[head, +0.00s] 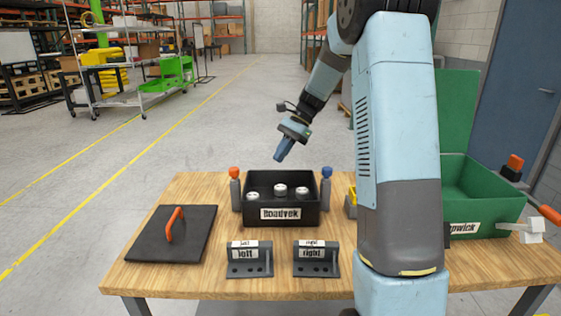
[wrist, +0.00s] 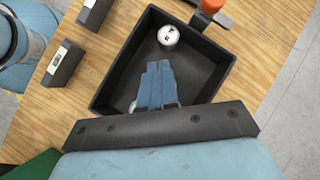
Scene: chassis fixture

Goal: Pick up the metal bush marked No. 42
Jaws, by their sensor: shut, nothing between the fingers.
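Three round bushes with white tops, a left one (head: 253,195), a middle one (head: 280,190) and a right one (head: 302,192), stand in an open black box (head: 281,214) on the table. I cannot read No. 42 on any of them. In the wrist view one bush (wrist: 168,36) shows dark marks on its top, too small to read, near the box's far corner. Part of another (wrist: 132,106) shows beside my fingers, which hide some of the box floor. My gripper (head: 280,157) is shut and empty above the box; its blue fingers also show in the wrist view (wrist: 158,66).
Orange-topped (head: 234,174) and blue-topped (head: 326,174) posts flank the box. Brackets labelled left (head: 248,268) and right (head: 316,268) stand in front. A black lid (head: 192,240) with an orange handle lies left. A green box (head: 495,205) stands right, partly behind my arm.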

